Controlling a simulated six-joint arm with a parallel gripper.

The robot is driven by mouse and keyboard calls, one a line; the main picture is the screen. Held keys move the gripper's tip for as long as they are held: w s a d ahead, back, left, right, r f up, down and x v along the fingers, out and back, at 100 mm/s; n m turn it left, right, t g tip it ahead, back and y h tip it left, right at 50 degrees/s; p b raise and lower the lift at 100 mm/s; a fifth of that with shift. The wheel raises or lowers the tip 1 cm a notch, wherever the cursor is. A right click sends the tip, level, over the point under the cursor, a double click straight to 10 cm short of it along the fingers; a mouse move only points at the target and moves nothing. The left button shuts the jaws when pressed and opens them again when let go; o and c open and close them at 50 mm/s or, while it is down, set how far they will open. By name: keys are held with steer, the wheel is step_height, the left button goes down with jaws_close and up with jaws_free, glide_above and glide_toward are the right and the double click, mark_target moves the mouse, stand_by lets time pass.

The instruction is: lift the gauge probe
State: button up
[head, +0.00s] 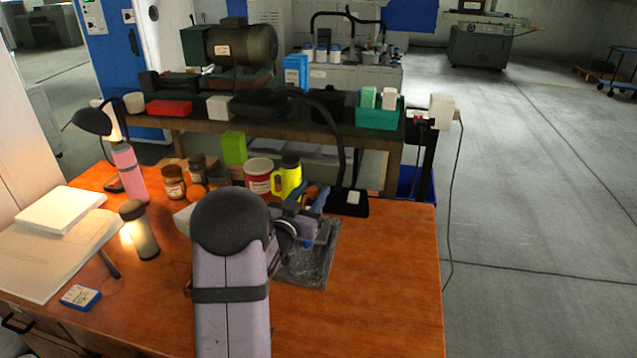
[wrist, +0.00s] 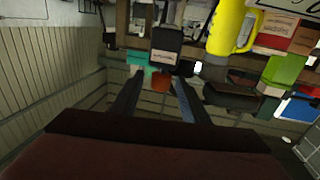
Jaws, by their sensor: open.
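I cannot surely pick out the gauge probe. A dark, pen-like rod (head: 109,264) lies at the left of the orange bench in the head view, near a small blue and white unit (head: 81,297); it may be the probe. My gripper (head: 328,215) reaches over the right half of the bench, far from the rod, above or beside a dark slab (head: 300,272). In the wrist view my gripper (wrist: 157,92) is open, with nothing visibly held between its dark fingers. That view looks upside down, and neither rod nor unit shows in it.
A yellow jug (head: 288,177), jars (head: 173,183), a pink bottle (head: 128,172) and a lit lantern (head: 139,230) crowd the bench's back and left. A black labelled base (head: 349,203) with a gooseneck stands back right. The front right of the bench is clear.

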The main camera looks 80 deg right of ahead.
steer(key=shift+s+d+p, duration=0.2)
steer(key=shift+d, duration=1)
steer(key=shift+s+d+p, duration=0.2)
steer(key=shift+d, duration=1)
